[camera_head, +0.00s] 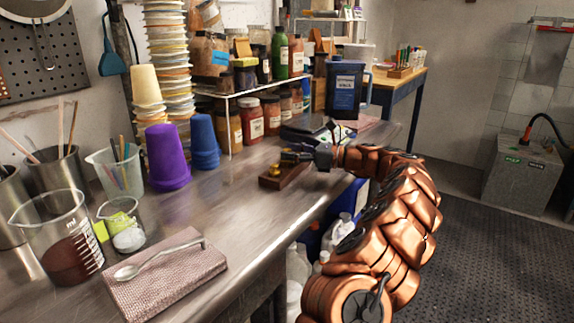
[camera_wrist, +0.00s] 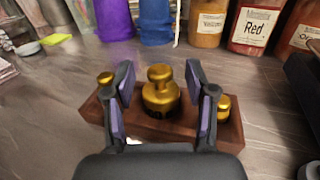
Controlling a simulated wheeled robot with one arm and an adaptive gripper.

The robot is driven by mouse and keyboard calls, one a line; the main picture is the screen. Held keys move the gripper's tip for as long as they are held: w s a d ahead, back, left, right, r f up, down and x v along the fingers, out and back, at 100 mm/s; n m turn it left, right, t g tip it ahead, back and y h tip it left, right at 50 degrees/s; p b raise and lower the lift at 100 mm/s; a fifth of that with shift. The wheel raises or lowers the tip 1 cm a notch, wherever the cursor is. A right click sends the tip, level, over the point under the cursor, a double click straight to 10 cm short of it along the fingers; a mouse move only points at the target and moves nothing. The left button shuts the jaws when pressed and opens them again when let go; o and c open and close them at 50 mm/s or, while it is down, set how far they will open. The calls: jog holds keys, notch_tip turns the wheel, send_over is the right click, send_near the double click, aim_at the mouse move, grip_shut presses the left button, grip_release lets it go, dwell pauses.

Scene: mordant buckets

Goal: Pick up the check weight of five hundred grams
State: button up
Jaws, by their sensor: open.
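Brass check weights stand in a dark wooden block (camera_wrist: 172,131) on the metal counter. In the wrist view the largest weight (camera_wrist: 160,95) is in the middle, between my gripper's fingers. A smaller weight (camera_wrist: 105,78) shows to the left, outside the left finger, and another small one (camera_wrist: 223,106) to the right, outside the right finger. No gram markings can be read. My gripper (camera_wrist: 161,108) is open, its purple pads apart from the large weight on both sides. In the head view my gripper (camera_head: 291,157) is over the block (camera_head: 284,176), partly hiding the weights.
Purple cups (camera_head: 167,157) and blue cups (camera_head: 203,142) stand behind to the left, jars including a red one (camera_wrist: 257,27) behind. A spoon (camera_head: 150,262) lies on a folded cloth (camera_head: 166,281) near a beaker (camera_head: 66,240). The counter (camera_head: 222,209) left of the block is clear.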

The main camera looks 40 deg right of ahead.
grip_shut()
dwell(0.5)
